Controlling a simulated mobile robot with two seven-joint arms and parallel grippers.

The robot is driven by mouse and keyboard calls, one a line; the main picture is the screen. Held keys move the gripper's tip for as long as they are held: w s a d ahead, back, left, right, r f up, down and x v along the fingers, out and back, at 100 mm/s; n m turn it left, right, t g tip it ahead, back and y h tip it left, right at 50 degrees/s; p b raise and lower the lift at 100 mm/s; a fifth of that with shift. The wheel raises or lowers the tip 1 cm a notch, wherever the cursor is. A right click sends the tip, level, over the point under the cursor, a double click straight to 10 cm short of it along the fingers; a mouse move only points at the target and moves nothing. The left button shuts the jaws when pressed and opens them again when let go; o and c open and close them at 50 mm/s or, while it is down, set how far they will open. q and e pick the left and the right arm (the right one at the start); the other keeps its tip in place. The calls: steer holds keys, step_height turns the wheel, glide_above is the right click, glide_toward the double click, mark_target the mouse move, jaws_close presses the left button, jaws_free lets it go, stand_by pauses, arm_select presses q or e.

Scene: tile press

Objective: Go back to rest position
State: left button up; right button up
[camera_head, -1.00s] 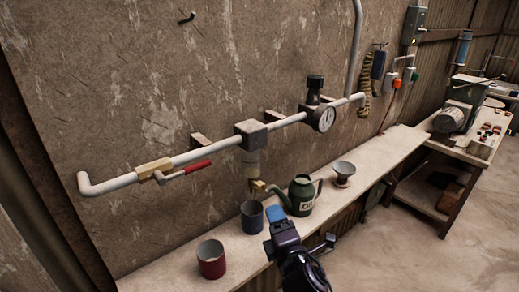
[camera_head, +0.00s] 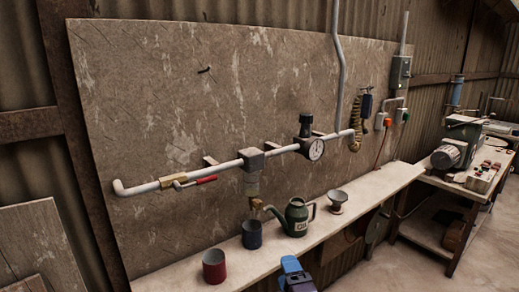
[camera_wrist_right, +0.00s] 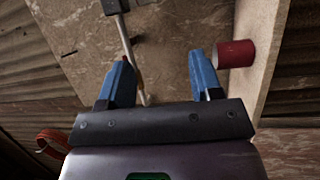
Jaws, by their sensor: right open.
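My right gripper (camera_head: 291,266) shows at the bottom edge of the head view, in front of the bench and clear of it. In the right wrist view its two blue fingers (camera_wrist_right: 160,80) stand wide apart with nothing between them. A red cup (camera_head: 214,266) stands on the bench; it also shows just right of the fingers in the right wrist view (camera_wrist_right: 237,54), apart from them. My left gripper is not in view.
A white pipe (camera_head: 225,167) with a red-handled valve (camera_head: 205,180) and a gauge (camera_head: 316,150) runs along the wall board. A green oil can (camera_head: 297,218) and a funnel (camera_head: 337,200) stand on the narrow bench (camera_head: 385,183). A machine table (camera_head: 440,182) stands at right. Open floor lies in front.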

steer(key=s+d+f+m+g+h, duration=0.2)
steer(key=s+d+f+m, duration=0.2)
steer(key=d+f+m, duration=0.75)
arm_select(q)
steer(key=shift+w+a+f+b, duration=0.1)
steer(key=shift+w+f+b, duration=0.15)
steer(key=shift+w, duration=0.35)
arm_select(e)
steer(key=s+d+f+m+g+h, duration=0.1)
steer(key=s+d+f+m, duration=0.3)
steer(key=s, duration=0.5)
steer(key=s+d+f+m+g+h, duration=0.1)
steer(key=s+d+f+m+g, duration=0.2)
steer(key=s, duration=0.6)
step_height(320, 180, down, 3)
steer(key=shift+s+d+f+m+g+h, duration=0.15)
steer(key=shift+s+d+m+g+h, duration=0.25)
steer(key=shift+d, duration=0.85)
